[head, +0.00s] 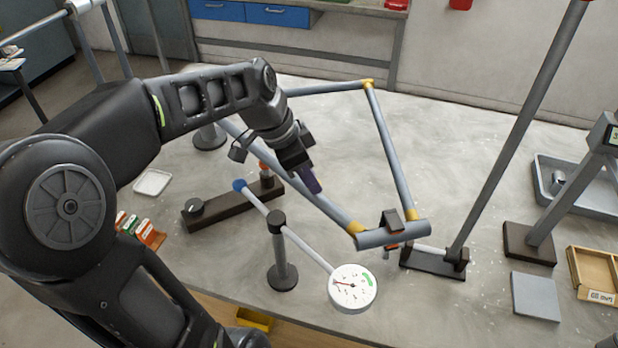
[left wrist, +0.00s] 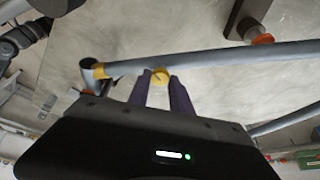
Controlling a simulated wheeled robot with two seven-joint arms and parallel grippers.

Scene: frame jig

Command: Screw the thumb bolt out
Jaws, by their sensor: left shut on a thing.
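A frame of grey tubes (head: 390,150) with yellow corner pieces (head: 368,84) stands over the table. My left gripper (head: 313,184) points down beside the frame's diagonal tube, its purple fingers close together. In the left wrist view my left gripper (left wrist: 161,85) is shut on a small yellow piece, apparently the thumb bolt (left wrist: 160,76), in front of a grey tube (left wrist: 210,60). The bolt's shank is not visible, and in the head view the gripper hides the bolt. My right gripper is not in view.
A dial gauge (head: 352,288) sits on a pivoted lever on a post (head: 282,265). A dark bar (head: 215,208) lies behind it. A slanted pole (head: 515,130) rises at right. A grey tray (head: 575,185) and wooden box (head: 592,275) stand far right.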

